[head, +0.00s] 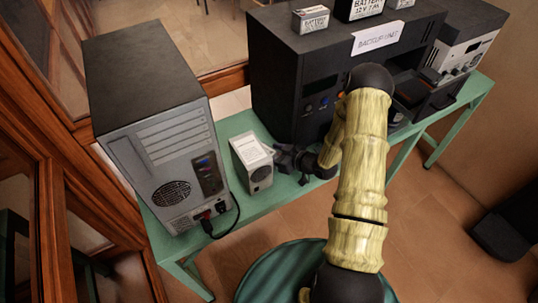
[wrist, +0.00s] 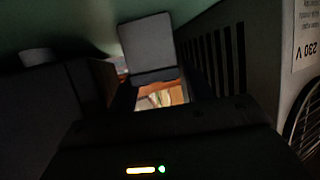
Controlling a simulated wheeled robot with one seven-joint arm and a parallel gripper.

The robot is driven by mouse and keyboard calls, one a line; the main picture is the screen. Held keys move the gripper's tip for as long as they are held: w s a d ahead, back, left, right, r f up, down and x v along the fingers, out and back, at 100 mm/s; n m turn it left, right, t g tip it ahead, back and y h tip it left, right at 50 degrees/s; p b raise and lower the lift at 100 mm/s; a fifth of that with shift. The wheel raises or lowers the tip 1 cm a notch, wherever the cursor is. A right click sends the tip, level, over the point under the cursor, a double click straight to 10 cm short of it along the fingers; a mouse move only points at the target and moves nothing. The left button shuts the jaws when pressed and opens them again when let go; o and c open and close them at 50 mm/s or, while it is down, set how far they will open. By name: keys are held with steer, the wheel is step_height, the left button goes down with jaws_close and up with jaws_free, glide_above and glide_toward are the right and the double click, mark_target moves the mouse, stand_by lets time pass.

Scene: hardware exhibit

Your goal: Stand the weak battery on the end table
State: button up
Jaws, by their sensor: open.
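Several batteries stand on top of the black backup unit (head: 285,75) in the head view: a small pale one (head: 310,19), a larger black one (head: 360,9) marked 12V, and another at the top edge (head: 400,3). I cannot tell which is the weak one. No end table can be identified for certain. I see nothing held, though the wrist view is dark. That view shows a vented box (wrist: 215,60) with a 230 V label close on the right.
A tall computer tower (head: 160,130) with a plugged cable stands left on the green bench (head: 265,207). A grey instrument (head: 465,50) stands at the right end. A wood-framed glass partition (head: 60,125) is at left. A dark object (head: 505,225) lies on the floor at right.

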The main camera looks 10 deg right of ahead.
mark_target(275, 154)
steer(key=shift+r, duration=0.1)
jaws_close()
steer(key=shift+w+r, duration=0.1)
stand_by(0.3)
steer(key=shift+r+b, duration=0.45)
steer(key=shift+r, duration=0.9)
steer(key=shift+d+r, duration=0.1)
steer(key=shift+r, duration=0.2)
steer(key=s+d+b, duration=0.3)
steer(key=s+d, duration=0.8)
steer(key=s, duration=0.2)
steer(key=shift+s+d, duration=0.25)
steer(key=shift+s, duration=0.15)
steer(key=shift+s+f, duration=0.1)
